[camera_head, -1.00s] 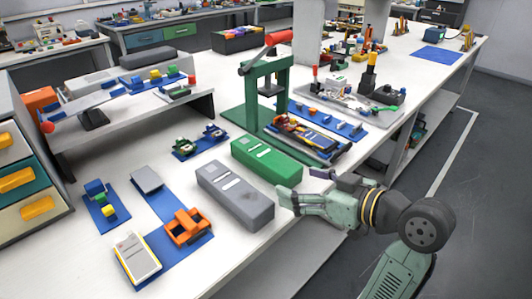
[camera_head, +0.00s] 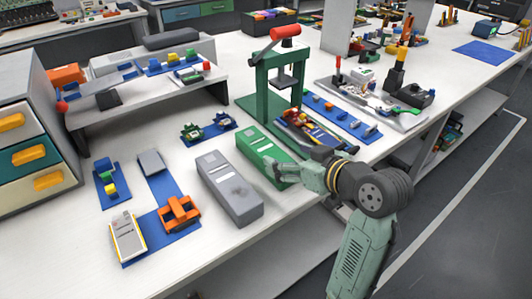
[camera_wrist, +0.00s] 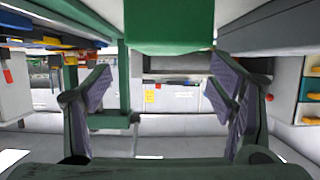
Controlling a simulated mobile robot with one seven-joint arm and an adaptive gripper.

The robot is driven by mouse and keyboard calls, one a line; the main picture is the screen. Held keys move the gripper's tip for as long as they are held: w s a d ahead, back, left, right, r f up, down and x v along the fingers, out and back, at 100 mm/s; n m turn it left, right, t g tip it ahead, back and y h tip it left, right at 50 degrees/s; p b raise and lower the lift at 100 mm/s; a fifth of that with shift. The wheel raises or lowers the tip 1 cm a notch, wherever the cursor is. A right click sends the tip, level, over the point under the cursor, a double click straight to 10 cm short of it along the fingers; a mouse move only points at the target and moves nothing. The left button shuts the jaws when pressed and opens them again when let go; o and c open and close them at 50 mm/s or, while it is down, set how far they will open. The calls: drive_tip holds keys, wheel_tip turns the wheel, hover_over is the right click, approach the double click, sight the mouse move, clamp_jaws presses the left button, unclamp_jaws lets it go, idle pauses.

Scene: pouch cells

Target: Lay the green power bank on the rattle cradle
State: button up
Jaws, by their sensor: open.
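The green power bank (camera_head: 257,150) lies on the white table, beside a grey power bank (camera_head: 229,188) of like shape. My gripper (camera_head: 281,172) is at the right near end of the green bank and hides part of that end. In the wrist view, my gripper (camera_wrist: 160,95) has its two fingers wide apart with nothing between them. The green bank (camera_wrist: 170,25) shows ahead at the top of that view; contact cannot be told. An orange cradle-like fixture (camera_head: 180,212), possibly the rattle cradle, stands on a blue mat to the left and looks empty.
A green press (camera_head: 277,78) with a red handle stands behind the green bank. A grey-and-white device (camera_head: 128,236) lies left of the orange fixture. A drawer unit (camera_head: 30,153) and a raised shelf (camera_head: 140,97) stand at the left. Bare table lies in front of the mats.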

sight(268, 151)
drive_tip(key=p+x, duration=0.1)
drive_tip(key=x, duration=0.3)
drive_tip(key=p+x, duration=0.1)
drive_tip(key=x, duration=0.2)
drive_tip(key=shift+w+a, duration=0.15)
drive_tip(key=shift+a, duration=0.3)
drive_tip(key=c, duration=1.6)
